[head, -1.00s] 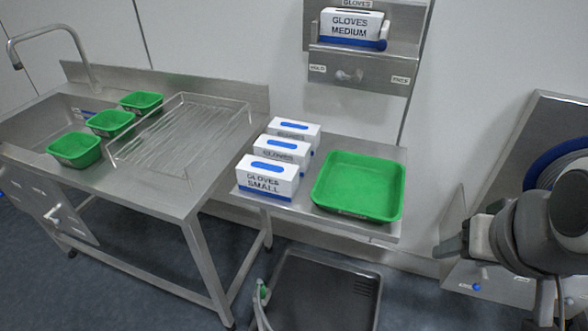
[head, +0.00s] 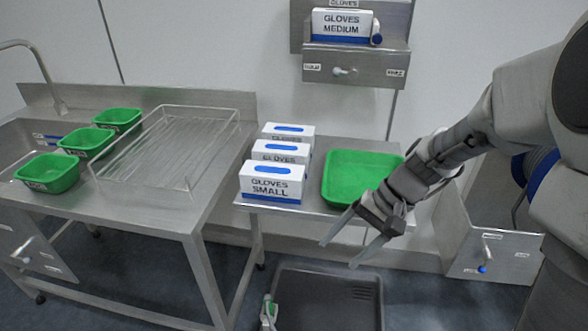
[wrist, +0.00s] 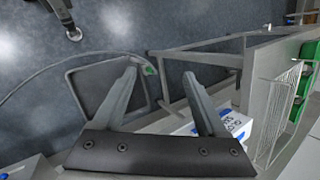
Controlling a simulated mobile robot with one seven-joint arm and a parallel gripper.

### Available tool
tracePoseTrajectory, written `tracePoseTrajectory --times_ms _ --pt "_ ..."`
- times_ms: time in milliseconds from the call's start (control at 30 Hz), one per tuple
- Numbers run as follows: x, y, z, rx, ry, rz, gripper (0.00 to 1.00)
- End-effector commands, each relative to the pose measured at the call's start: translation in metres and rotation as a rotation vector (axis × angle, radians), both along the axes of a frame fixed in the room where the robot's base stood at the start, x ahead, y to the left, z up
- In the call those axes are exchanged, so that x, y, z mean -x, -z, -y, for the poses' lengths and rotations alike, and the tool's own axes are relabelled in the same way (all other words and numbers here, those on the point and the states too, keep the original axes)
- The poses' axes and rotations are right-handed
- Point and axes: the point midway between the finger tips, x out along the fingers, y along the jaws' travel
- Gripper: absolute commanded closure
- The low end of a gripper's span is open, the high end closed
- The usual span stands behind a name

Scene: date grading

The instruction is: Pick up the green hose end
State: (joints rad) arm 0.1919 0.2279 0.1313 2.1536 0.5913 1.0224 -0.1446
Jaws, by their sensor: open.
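The green hose end (head: 268,312) hangs at the left rim of the dark floor tray, low in the head view. In the wrist view the hose end (wrist: 150,70) is a small green spot at the tray's edge, beyond my fingertips, with a grey hose running off from it to the left. My gripper (head: 340,254) is open and empty, pointing down and left. It is in front of the small table's edge, above the tray and apart from the hose end. In the wrist view the gripper (wrist: 160,70) has its two fingers spread.
The dark floor tray (head: 330,283) lies below the small steel table (head: 310,210), which holds several glove boxes (head: 272,182) and a large green bin (head: 350,168). A steel sink bench (head: 170,215) stands left. A drawer cabinet (head: 500,255) is at right.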

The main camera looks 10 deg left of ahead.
Motion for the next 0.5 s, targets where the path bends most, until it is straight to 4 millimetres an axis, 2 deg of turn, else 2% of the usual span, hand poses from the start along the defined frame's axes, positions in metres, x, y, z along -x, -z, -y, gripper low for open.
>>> tracePoseTrajectory --times_ms 33,500 --pt "-0.007 0.022 -0.004 -0.041 0.023 -0.044 0.25" --pt "-0.057 0.169 -0.043 -0.434 0.277 -0.355 0.25"
